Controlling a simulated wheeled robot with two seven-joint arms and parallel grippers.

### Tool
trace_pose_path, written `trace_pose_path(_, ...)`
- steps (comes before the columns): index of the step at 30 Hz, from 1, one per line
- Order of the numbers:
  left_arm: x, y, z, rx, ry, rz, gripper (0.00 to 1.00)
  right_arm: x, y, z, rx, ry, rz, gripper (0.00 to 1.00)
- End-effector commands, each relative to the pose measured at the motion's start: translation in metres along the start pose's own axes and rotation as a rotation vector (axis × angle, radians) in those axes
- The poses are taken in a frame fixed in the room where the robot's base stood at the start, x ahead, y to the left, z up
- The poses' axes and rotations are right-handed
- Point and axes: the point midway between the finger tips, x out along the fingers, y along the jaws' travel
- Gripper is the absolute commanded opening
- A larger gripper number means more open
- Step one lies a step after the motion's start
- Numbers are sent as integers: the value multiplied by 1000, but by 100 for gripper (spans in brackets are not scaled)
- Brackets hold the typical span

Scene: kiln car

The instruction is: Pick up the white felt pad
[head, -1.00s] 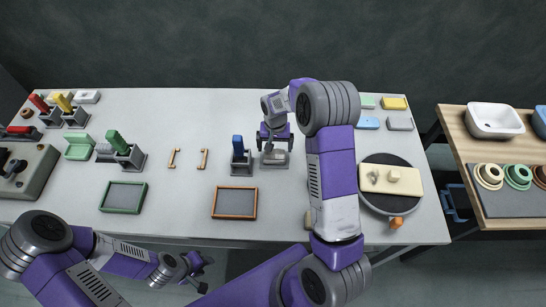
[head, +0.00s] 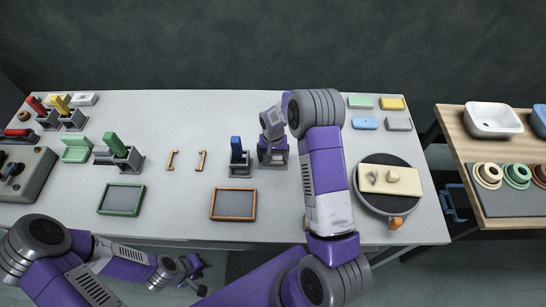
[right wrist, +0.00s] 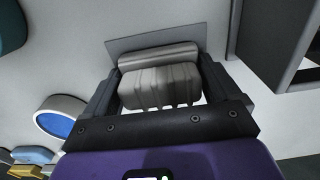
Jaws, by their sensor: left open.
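My left gripper (head: 190,274) is open and empty in front of the table's front edge.
A grey holder with a blue-handled tool (head: 236,150) stands close left of my right gripper. An orange-framed tray (head: 233,204) lies in front. A turntable (head: 374,203) with a cream board stands at right, beyond my right arm. Several coloured blocks lie at the back right.

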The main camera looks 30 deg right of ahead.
Motion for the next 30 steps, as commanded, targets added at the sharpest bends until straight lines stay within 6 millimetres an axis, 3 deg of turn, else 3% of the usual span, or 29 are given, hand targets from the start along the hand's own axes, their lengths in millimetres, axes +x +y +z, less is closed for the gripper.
trace_pose_path(11,-1,0,0,0,0,0,43,-8,0,0,-1,1,0,57)
trace_pose_path(24,-8,3,0,0,0,0,43,-88,-1,-1,-1,3,-2,57)
trace_pose_path(30,-9,3,0,0,0,0,43,-101,0,0,0,1,-1,57)
